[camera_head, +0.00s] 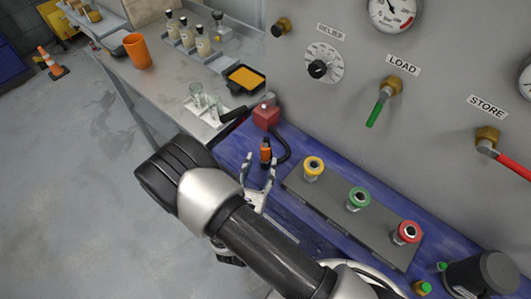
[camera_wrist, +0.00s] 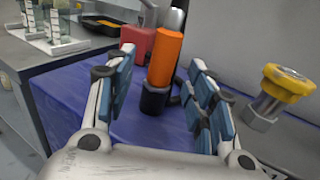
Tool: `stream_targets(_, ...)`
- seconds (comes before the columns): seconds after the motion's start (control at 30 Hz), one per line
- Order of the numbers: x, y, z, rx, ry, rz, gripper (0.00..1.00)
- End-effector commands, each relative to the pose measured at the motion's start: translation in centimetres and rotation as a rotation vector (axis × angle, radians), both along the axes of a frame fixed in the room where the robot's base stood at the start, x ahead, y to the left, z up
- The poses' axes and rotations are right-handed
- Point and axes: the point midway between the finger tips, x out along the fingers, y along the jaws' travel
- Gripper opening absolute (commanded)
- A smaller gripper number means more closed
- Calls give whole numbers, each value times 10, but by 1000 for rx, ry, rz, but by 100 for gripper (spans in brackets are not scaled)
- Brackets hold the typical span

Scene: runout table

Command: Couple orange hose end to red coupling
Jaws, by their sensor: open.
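The orange hose end (camera_head: 265,151) stands upright on the blue table. It has a black base and shows larger in the wrist view (camera_wrist: 165,58), between and beyond my fingers. My gripper (camera_head: 259,170) is open and empty, its two fingers pointing toward the hose end from the near side. In the wrist view the blue finger pads (camera_wrist: 165,90) lie left and right of it with gaps. The red coupling (camera_head: 407,231) is at the right end of a grey block, beyond the green coupling (camera_head: 359,197) and yellow coupling (camera_head: 313,166). A black hose (camera_head: 283,150) curves behind the hose end.
A red box (camera_head: 266,115) stands just behind the hose end. The yellow coupling (camera_wrist: 285,85) is close to the right finger in the wrist view. A grey panel with valves rises behind.

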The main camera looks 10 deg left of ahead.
Motion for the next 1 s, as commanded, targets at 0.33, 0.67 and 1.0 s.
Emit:
stream_targets(0.33,46,-7,-2,2,0,-3,49)
stream_targets(0.67,49,-7,-1,0,1,0,46)
stream_targets(1.0,49,-7,-2,0,1,-1,23)
